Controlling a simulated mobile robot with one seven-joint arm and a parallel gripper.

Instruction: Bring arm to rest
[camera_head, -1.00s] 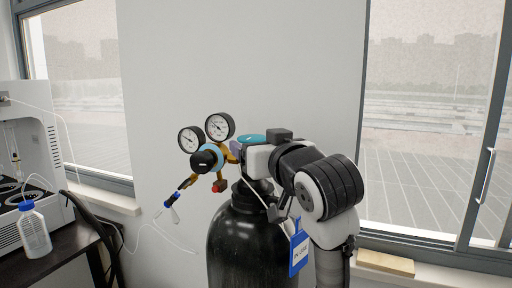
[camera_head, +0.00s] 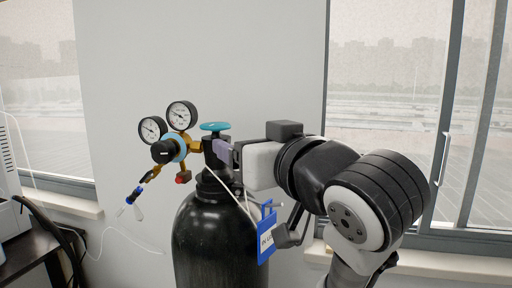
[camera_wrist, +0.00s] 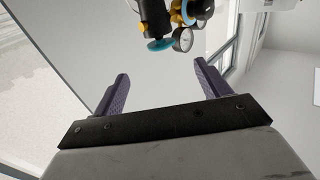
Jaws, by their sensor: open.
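My gripper (camera_head: 226,152) is at the right of the gas cylinder's valve in the head view, with its purple fingers pointing left. In the wrist view my gripper (camera_wrist: 160,82) shows two purple fingers spread wide with nothing between them. The teal valve knob (camera_head: 215,126) tops the black cylinder (camera_head: 205,240). In the wrist view the knob (camera_wrist: 161,44) lies beyond the fingertips, apart from them. My arm reaches in from the lower right of the head view.
A regulator with two round gauges (camera_head: 182,115) sits left of the valve. A blue tag (camera_head: 267,238) hangs at the cylinder's right, close to my arm. A dark bench (camera_head: 28,250) stands at the lower left. Windows with a sill flank the wall.

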